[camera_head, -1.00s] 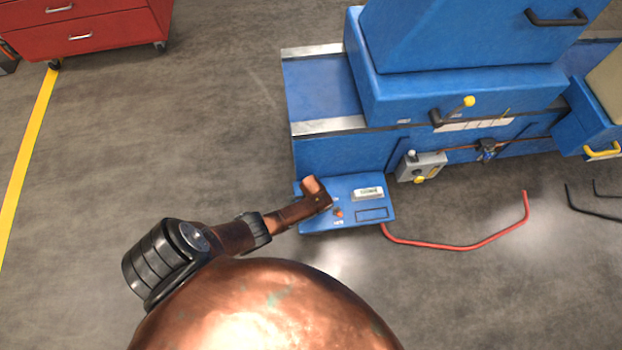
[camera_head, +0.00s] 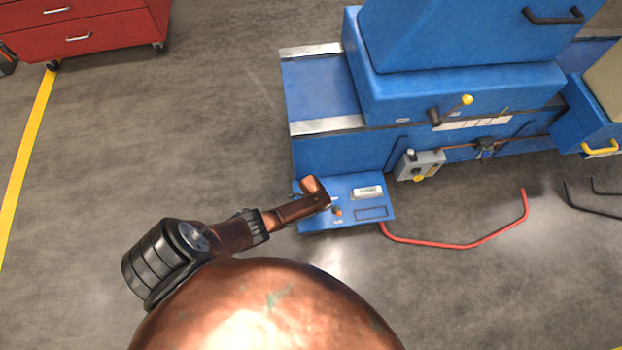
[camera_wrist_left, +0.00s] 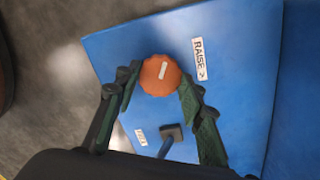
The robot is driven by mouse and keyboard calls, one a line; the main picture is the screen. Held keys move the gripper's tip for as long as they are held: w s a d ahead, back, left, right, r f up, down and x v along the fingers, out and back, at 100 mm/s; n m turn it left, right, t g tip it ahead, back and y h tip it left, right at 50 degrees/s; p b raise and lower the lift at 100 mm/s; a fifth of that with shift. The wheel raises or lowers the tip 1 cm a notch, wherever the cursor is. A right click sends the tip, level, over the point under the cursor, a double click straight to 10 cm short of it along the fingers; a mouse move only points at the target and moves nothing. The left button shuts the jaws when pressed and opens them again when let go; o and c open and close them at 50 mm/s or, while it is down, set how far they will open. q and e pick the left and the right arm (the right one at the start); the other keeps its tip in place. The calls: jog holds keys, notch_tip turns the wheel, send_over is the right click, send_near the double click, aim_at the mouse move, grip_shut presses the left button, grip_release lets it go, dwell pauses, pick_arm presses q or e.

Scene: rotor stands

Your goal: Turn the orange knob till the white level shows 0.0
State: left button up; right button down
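The orange knob (camera_head: 338,212) sits on a sloped blue panel (camera_head: 344,184) at the front of a blue machine. In the left wrist view the knob (camera_wrist_left: 160,75) has a white pointer line, slightly tilted. My left gripper (camera_wrist_left: 160,82) has one finger on each side of the knob, tips close against its rim; it looks shut on it. In the head view the left gripper is mostly hidden behind my copper wrist. The white level (camera_head: 367,192) lies on the panel right of the knob; its reading is too small to read. My right gripper is not in view.
A label "RAISE >" (camera_wrist_left: 200,59) is beside the knob. A grey box (camera_head: 421,165) with a yellow button is right of the panel. A red rail (camera_head: 465,246) runs over the floor. A red cabinet (camera_head: 85,30) stands far left; the floor between is clear.

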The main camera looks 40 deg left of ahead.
pick_arm(q)
jog(key=o, duration=0.5)
notch_tip(320, 180, up, 12)
jog(key=shift+w, duration=0.1)
dwell(0.6)
dwell(0.4)
